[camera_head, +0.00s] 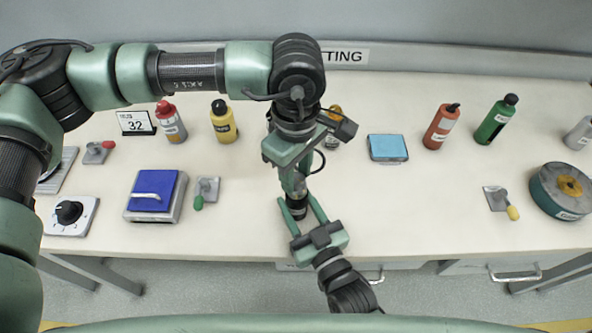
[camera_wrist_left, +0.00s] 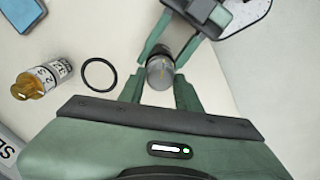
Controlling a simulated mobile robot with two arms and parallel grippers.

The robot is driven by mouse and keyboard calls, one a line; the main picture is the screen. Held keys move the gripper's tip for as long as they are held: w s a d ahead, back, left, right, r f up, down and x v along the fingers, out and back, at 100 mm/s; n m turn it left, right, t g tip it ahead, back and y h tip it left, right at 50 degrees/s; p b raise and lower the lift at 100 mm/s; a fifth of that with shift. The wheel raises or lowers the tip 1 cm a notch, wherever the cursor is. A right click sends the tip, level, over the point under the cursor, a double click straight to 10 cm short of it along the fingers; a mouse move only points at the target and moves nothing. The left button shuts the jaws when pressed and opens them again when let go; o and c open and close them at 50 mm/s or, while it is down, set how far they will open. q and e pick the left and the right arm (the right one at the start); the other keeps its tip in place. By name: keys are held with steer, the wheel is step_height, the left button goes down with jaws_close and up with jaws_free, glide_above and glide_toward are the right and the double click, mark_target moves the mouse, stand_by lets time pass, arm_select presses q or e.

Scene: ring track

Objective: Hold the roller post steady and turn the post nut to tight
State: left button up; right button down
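The roller post (camera_head: 297,205), a short dark cylinder with a grey top, stands near the table's front edge in the head view. It also shows in the left wrist view (camera_wrist_left: 160,72), where the nut cannot be told apart from it. My right gripper (camera_head: 296,199) comes from the front, its two fingers closed in on either side of the post. My left gripper (camera_head: 298,180) points down above the post, largely hidden by its own wrist. In the left wrist view its fingers (camera_wrist_left: 160,84) are apart, with the post between and just beyond their tips.
A blue-topped block (camera_head: 388,147), a red bottle (camera_head: 441,127) and a green bottle (camera_head: 495,120) stand to the right. A blue-lidded box (camera_head: 155,192) and a dial (camera_head: 70,213) are left.

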arm_select(q)
jaws_close()
steer(key=m, duration=0.4)
steer(key=shift+m, duration=2.5)
steer(key=o, duration=0.6)
jaws_free()
steer(key=shift+r, duration=0.15)
